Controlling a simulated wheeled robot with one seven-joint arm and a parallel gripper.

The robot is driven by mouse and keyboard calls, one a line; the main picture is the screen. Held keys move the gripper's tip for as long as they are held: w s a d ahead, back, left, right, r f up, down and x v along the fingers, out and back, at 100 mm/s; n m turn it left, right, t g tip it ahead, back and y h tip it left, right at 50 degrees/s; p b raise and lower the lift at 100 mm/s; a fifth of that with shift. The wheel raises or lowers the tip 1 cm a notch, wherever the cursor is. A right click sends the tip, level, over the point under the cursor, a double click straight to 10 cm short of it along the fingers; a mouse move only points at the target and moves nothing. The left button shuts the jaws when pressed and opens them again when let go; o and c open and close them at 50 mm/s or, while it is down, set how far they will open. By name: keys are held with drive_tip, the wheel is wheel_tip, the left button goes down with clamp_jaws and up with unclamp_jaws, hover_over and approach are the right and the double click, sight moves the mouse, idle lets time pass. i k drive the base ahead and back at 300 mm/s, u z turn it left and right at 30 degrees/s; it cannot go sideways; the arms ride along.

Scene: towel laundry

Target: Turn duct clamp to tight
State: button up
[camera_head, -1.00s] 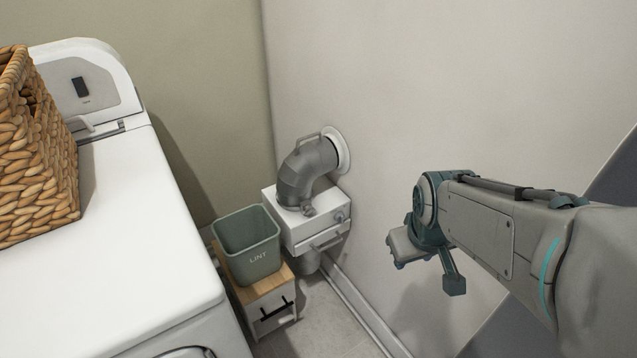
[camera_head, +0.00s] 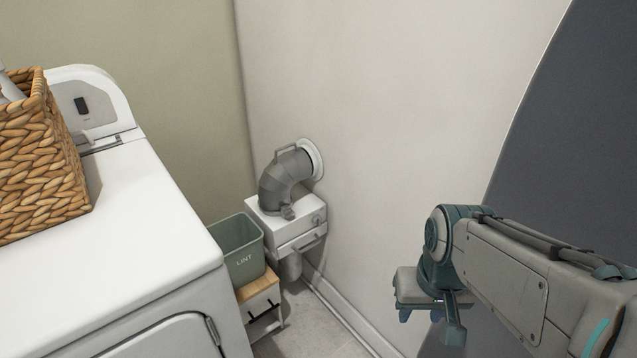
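A grey bent duct (camera_head: 285,181) runs from a round white collar (camera_head: 312,159) on the wall down into a white box (camera_head: 287,223). A small grey clamp piece (camera_head: 287,211) shows at the duct's lower end, on top of the box. It is too small to tell whether it is loose or tight. A thin handle-like loop (camera_head: 286,150) stands at the duct's upper end by the collar. My gripper (camera_head: 420,312) hangs at the lower right, well to the right of the duct and apart from it. Its fingers point down and it seems empty; their opening is unclear.
A white washer or dryer (camera_head: 130,225) fills the left, with a wicker basket (camera_head: 40,165) on top. A green LINT bin (camera_head: 240,250) stands on a small wood-topped stand (camera_head: 259,287) beside the white box. Some floor (camera_head: 312,328) is clear in front.

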sight(289, 213)
drive_tip(key=z, duration=1.45)
drive_tip(key=k, duration=0.75)
drive_tip(key=u, duration=1.75)
drive_tip(key=i, duration=0.5)
drive_tip(key=z, duration=0.05)
